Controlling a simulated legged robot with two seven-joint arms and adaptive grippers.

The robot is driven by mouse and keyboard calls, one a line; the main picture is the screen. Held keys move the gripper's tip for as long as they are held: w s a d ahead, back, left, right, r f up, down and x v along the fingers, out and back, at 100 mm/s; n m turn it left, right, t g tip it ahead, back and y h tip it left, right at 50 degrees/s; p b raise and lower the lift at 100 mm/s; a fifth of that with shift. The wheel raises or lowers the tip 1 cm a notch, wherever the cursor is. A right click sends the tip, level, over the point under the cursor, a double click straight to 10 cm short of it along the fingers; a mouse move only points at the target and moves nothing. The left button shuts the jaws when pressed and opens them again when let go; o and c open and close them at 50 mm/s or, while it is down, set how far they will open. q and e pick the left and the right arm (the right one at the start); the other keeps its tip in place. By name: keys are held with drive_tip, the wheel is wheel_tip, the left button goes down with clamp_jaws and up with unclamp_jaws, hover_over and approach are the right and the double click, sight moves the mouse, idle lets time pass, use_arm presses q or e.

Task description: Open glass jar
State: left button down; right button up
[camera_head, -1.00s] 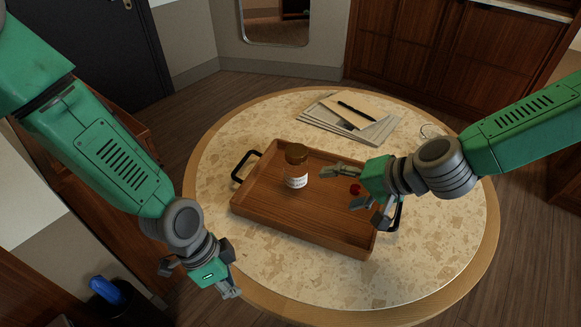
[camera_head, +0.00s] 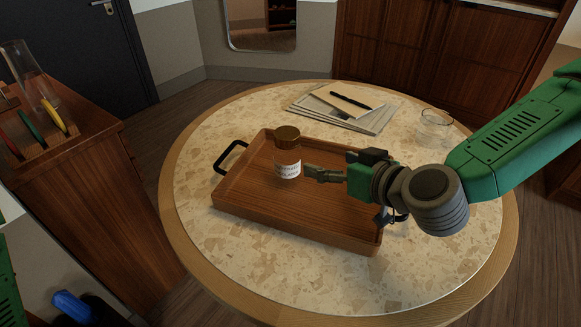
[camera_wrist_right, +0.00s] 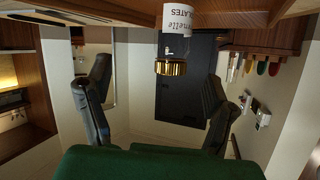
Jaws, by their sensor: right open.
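The glass jar (camera_head: 288,168) stands upright on the wooden tray (camera_head: 300,223), with its gold-brown lid (camera_head: 287,134) on and a white label around its body. My right gripper (camera_head: 312,173) is just right of the jar, its fingers pointing at it; touching cannot be told. In the right wrist view, which is upside down, the two dark fingers of the right gripper (camera_wrist_right: 157,95) are spread with nothing between them. The gold lid (camera_wrist_right: 171,68) and the label of the jar (camera_wrist_right: 178,17) show beyond them at the top.
Papers with a pen (camera_head: 345,107) lie at the back of the round table (camera_head: 250,275), and a clear glass (camera_head: 435,125) stands back right. The tray's raised rim surrounds the jar. A wooden cabinet with a glass carafe (camera_head: 28,75) stands at left.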

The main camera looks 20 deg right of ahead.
sight(299, 152)
drive_tip(key=b+x, duration=0.2)
drive_tip(key=x, duration=0.4)
drive_tip(key=shift+a, duration=0.2)
drive_tip(key=shift+b+x, duration=0.45)
drive_tip(key=shift+x, duration=0.45)
drive_tip(key=x, duration=0.2)
drive_tip(key=b+x, duration=0.1)
drive_tip(key=x, duration=0.1)
drive_tip(key=shift+w+a+r, duration=0.15)
drive_tip(key=shift+a+r, duration=0.1)
drive_tip(key=shift+a, duration=0.05)
use_arm(q)
wheel_tip(299, 152, down, 5)
drive_tip(key=shift+w+f, duration=0.1)
use_arm(e)
drive_tip(key=c, duration=1.4)
